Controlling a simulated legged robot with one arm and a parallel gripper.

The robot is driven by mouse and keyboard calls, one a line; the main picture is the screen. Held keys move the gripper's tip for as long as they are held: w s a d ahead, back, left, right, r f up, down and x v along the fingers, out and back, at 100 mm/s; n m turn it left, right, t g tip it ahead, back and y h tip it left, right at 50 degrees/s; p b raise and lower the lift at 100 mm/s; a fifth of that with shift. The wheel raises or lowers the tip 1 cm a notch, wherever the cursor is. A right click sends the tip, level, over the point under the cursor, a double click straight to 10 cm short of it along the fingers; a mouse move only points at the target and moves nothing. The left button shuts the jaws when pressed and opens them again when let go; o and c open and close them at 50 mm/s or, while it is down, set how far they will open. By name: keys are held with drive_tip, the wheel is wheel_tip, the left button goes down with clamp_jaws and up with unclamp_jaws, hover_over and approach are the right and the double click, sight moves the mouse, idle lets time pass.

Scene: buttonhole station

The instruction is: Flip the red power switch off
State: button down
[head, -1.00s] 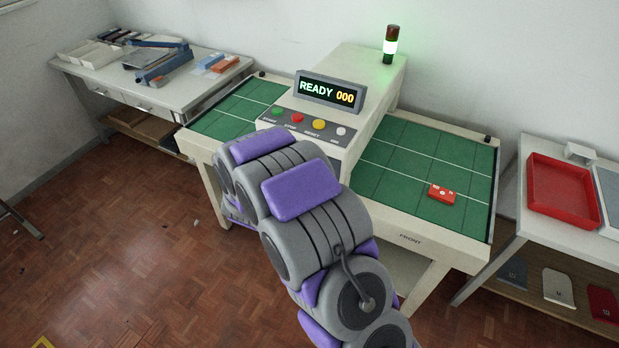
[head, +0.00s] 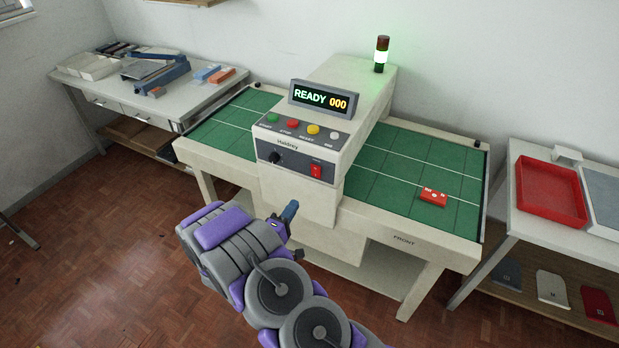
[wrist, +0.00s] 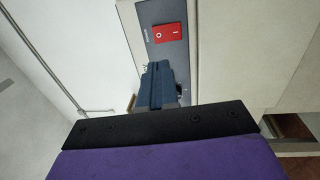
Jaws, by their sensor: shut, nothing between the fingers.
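The red power switch (head: 316,171) is on the lower right of the machine's grey front panel (head: 295,162). In the wrist view the red switch (wrist: 167,33) shows large, with a circle mark and a line mark on its face. My gripper (head: 291,209) is shut and empty, in front of the machine, below and to the left of the switch. In the wrist view my gripper's blue fingers (wrist: 158,82) lie together just below the switch, apart from it in the picture. The display (head: 320,98) reads READY 000 and the lamp tower (head: 381,54) glows green.
Several coloured buttons and a black knob (head: 275,157) are on the same machine. A side table with a red tray (head: 550,190) stands far right.

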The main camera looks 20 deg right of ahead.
sight(317, 169)
drive_tip(key=b+x, duration=0.3)
drive_tip(key=x, duration=1)
drive_tip(key=shift+d, duration=0.1)
drive_tip(key=shift+w+d, duration=0.3)
drive_tip(key=shift+r, duration=0.1)
drive_tip(key=shift+d+r+p, duration=0.15)
drive_tip(key=shift+r+p, duration=0.05)
drive_tip(key=shift+p, duration=0.25)
drive_tip(key=shift+f, duration=0.1)
